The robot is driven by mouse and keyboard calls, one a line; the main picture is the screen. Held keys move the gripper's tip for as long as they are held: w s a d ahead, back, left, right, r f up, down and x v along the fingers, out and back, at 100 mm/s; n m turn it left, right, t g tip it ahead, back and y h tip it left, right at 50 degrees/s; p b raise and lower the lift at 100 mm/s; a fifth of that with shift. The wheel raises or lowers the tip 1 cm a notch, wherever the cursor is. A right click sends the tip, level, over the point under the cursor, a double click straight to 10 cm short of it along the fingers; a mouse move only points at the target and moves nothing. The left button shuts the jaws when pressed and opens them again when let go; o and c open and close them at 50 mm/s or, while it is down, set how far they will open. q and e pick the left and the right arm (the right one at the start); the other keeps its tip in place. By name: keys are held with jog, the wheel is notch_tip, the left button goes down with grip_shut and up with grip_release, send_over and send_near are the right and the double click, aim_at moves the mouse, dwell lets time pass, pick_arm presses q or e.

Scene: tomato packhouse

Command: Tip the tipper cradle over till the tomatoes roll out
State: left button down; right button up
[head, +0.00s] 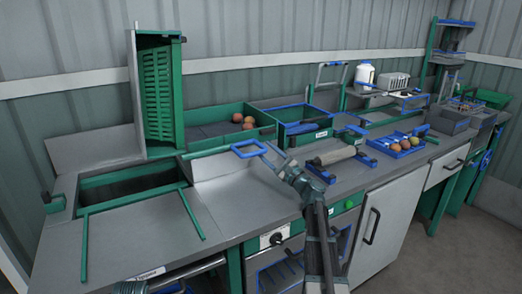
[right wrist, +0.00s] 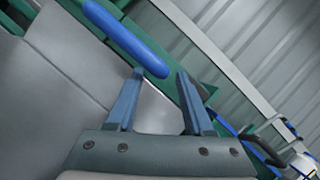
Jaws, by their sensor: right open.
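The tipper cradle, a green crate-like frame with a slatted wall (head: 158,92), stands upright on edge at the back left. Several tomatoes (head: 248,122) lie in the green-walled bin (head: 205,111) right of the cradle. My right gripper (head: 271,157) is open beside the blue handle. In the right wrist view its fingers (right wrist: 159,92) are apart and empty, with the handle just beyond the tips. My left gripper is not clearly seen.
A dark green-rimmed opening (head: 130,186) is in the bench at left, with green rods near it. A blue tray of colored balls or fruit (head: 397,146) and a roller (head: 333,156) sit right of my arm.

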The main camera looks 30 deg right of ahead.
jog(key=b+v, duration=0.2)
jog(key=v, duration=0.8)
